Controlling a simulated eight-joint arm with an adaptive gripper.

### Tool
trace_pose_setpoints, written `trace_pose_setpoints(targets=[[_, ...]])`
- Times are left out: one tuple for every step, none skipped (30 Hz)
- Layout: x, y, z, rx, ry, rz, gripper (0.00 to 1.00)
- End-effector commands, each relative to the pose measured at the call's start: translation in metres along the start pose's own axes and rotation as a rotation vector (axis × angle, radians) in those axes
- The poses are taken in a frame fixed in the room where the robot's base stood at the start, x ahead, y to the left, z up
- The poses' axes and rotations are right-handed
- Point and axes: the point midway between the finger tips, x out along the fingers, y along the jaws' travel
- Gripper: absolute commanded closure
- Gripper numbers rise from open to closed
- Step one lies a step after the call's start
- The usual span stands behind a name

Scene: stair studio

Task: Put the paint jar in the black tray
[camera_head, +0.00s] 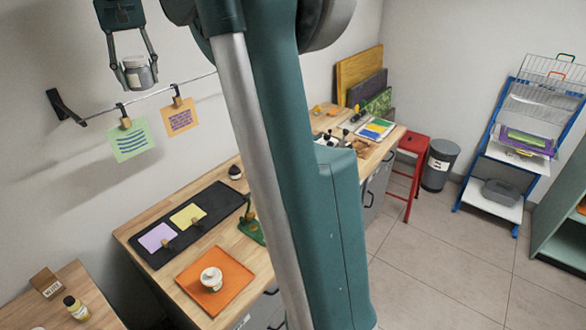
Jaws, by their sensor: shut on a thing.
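My gripper (137,68) is at the upper left, pointing down, with its two fingers shut on a small jar. This paint jar (139,77) has a white lid and a greyish body, and it hangs upright high in front of the wall. The long black tray (224,203) lies on the wooden worktop, well below the gripper and to its right in the picture. A purple card (157,237) and a yellow card (188,216) lie in the tray, with small clips or blocks beside them. The tray's right part looks bare.
A cord with clipped green (129,141) and orange (180,117) notes runs along the wall just below the jar. An orange board (232,268) with a white pot (211,281) lies in front of the tray. A green stand (251,226) is at its right. My arm hides the middle.

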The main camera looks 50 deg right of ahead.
Motion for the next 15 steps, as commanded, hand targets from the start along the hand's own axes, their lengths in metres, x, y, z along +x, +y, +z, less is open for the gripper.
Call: trace_pose_setpoints(targets=[[-0.001,0.015,-0.003,0.023,0.0,0.0,0.74],[-0.001,0.021,-0.004,0.034,0.0,0.0,0.74],[-0.001,0.031,-0.006,0.049,0.0,0.0,0.74],[-0.001,0.038,-0.007,0.061,0.0,0.0,0.74],[-0.001,0.045,-0.008,0.072,0.0,0.0,0.74],[0.0,0.054,-0.01,0.086,0.0,0.0,0.74],[0.0,0.061,-0.011,0.096,0.0,0.0,0.74],[0.0,0.068,-0.011,0.107,0.0,0.0,0.74],[0.0,0.076,-0.013,0.12,0.0,0.0,0.74],[0.0,0.083,-0.013,0.131,0.0,0.0,0.74],[0.0,0.089,-0.014,0.141,0.0,0.0,0.74],[0.0,0.098,-0.015,0.155,0.0,0.0,0.74],[0.0,0.104,-0.015,0.165,0.0,0.0,0.74],[0.0,0.111,-0.016,0.176,0.0,0.0,0.74],[0.0,0.12,-0.016,0.19,0.0,0.0,0.74]])
